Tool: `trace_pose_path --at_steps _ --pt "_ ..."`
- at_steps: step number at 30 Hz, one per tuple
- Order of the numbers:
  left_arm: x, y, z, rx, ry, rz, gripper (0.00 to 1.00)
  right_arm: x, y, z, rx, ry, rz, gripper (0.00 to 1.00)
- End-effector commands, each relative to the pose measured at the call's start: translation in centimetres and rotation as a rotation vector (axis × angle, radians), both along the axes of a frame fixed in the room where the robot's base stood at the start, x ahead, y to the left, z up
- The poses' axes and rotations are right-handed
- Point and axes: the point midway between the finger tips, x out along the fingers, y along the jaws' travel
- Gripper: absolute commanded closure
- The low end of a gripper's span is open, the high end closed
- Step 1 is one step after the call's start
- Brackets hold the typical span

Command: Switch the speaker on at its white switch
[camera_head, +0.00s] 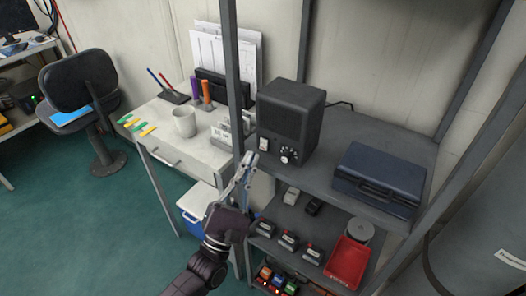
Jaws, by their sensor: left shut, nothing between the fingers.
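The speaker (281,124) is a black box standing on the upper grey shelf. Its white switch (264,145) is at the lower left of its front, left of a dark round knob (289,155). My left gripper (249,160) reaches up from below with its fingers shut and nothing in them. Its fingertips appear just left of and slightly below the switch; I cannot tell whether they touch anything. The switch's position is too small to read. My right gripper is not in view.
A dark blue case (380,178) lies on the same shelf to the right. A grey rack post (232,75) stands left of the speaker. A white desk (200,150) with a mug (184,122) is further left. A red tray (348,262) sits on the lower shelf.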

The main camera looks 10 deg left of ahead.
Motion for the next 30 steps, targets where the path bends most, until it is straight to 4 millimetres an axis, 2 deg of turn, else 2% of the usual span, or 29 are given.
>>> trace_pose_path --at_steps 1,8,30 --pt "0.5 -0.2 -0.3 0.0 -0.001 0.0 1.0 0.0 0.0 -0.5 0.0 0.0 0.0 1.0" --pt "1.6 -0.6 -0.3 0.0 0.0 0.0 1.0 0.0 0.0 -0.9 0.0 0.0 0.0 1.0" --pt "1.6 -0.6 -0.3 0.0 0.001 0.0 1.0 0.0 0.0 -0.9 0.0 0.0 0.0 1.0"
